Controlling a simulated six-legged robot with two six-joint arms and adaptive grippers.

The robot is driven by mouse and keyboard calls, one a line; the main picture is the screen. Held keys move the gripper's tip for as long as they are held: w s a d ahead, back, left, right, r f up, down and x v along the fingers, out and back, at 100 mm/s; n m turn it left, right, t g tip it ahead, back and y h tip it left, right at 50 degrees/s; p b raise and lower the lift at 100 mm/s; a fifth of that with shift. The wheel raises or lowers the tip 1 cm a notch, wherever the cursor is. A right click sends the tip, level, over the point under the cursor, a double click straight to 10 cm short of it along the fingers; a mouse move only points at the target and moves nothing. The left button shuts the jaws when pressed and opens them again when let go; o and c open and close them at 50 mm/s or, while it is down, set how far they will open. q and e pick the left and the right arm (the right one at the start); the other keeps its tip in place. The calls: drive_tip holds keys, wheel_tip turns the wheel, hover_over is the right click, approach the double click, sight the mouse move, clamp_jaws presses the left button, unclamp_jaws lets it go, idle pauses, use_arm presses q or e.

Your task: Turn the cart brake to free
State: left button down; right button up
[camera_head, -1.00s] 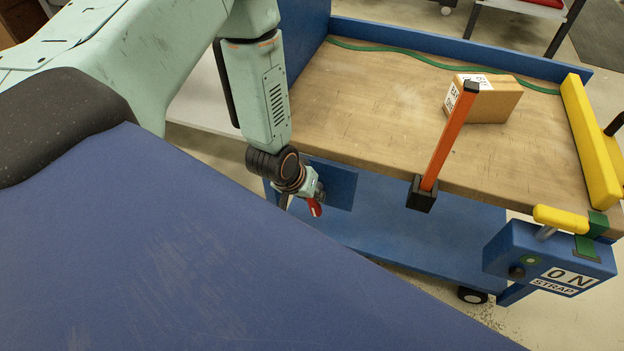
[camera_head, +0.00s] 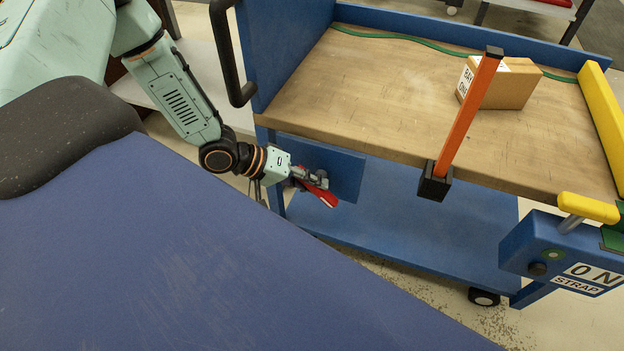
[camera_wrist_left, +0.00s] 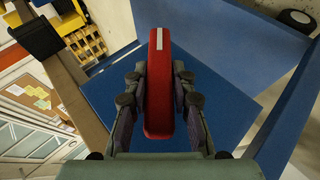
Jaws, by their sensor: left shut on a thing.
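The cart (camera_head: 420,235) is blue with a wooden top. A red brake handle (camera_head: 322,194) with a pale stripe sits in front of a blue plate (camera_head: 345,170) below the cart's top edge. My left gripper (camera_head: 312,180) is shut on the handle. In the left wrist view the red handle (camera_wrist_left: 159,75) stands upright between the two fingers, with the blue plate (camera_wrist_left: 105,90) behind it. Any brake marking is not readable. My right gripper is not in view.
An orange post (camera_head: 470,115) in a black socket rises at the cart's front edge. A cardboard box (camera_head: 510,85) lies on the wooden top. A blue strap box (camera_head: 560,250) with a yellow lever (camera_head: 588,207) is at the right. A black push handle (camera_head: 225,55) stands near my left arm.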

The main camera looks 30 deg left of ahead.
use_arm(q)
drive_tip(key=t+h, duration=0.1)
drive_tip(key=h, duration=0.1)
drive_tip(key=n+h, duration=0.1)
drive_tip(key=h, duration=0.1)
drive_tip(key=shift+a+f+t, duration=0.2)
drive_tip(key=shift+f+t, duration=0.2)
drive_tip(key=n+t+h, duration=0.1)
drive_tip(key=h, duration=0.1)
drive_tip(key=shift+h, duration=0.3)
drive_tip(key=shift+n+t, duration=0.3)
drive_tip(key=shift+w+h, duration=0.1)
drive_tip(key=shift+h, duration=0.3)
drive_tip(key=c, duration=1.1)
unclamp_jaws()
drive_tip(key=v, duration=1.2)
drive_tip(key=shift+s, duration=0.2)
drive_tip(key=shift+f, duration=0.1)
